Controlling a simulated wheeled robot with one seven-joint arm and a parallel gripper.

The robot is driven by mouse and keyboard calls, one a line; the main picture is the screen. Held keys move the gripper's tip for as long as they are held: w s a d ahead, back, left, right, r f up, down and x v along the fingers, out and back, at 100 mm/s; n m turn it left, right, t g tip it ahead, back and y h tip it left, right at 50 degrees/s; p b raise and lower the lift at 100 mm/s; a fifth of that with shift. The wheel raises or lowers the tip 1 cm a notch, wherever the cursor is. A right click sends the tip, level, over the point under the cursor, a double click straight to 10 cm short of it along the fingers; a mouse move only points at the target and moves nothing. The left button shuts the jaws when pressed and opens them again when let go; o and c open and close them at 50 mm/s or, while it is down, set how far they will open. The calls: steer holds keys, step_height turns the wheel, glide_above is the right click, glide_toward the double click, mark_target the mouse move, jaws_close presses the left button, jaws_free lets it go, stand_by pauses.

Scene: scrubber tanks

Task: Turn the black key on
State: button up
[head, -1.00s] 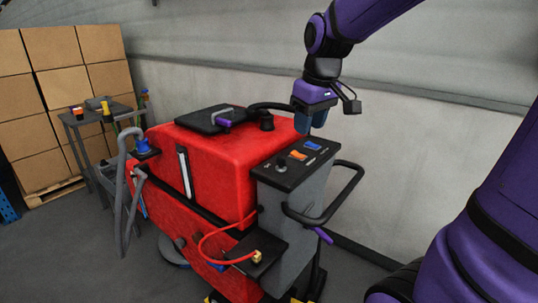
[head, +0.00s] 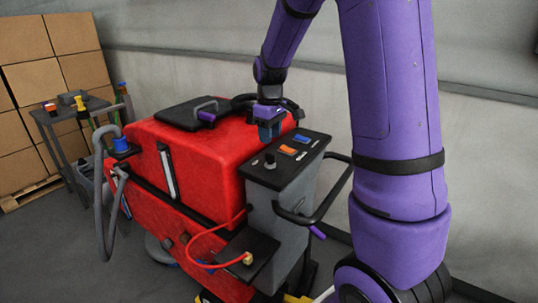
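The black key (head: 270,160) stands on the left part of the black control panel (head: 285,176) on top of the grey end of the red scrubber (head: 195,165). An orange switch (head: 287,150) and a blue switch (head: 301,139) sit to its right. My gripper (head: 265,138) points down just behind and above the panel, close to the key and apart from it as far as I can tell. Its fingers look bluish and small, and the gap between them is not clear. Nothing shows held in it.
A black handle bar (head: 335,190) loops out at the scrubber's right. A red hose (head: 195,245) and a grey hose (head: 100,200) hang at its side. A table (head: 75,118) with small items and stacked boxes (head: 50,65) stand at the left. The wall is close behind.

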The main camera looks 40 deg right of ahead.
mark_target(270, 153)
step_height(270, 153, down, 7)
steer(key=shift+f, duration=0.1)
stand_by(0.4)
jaws_close()
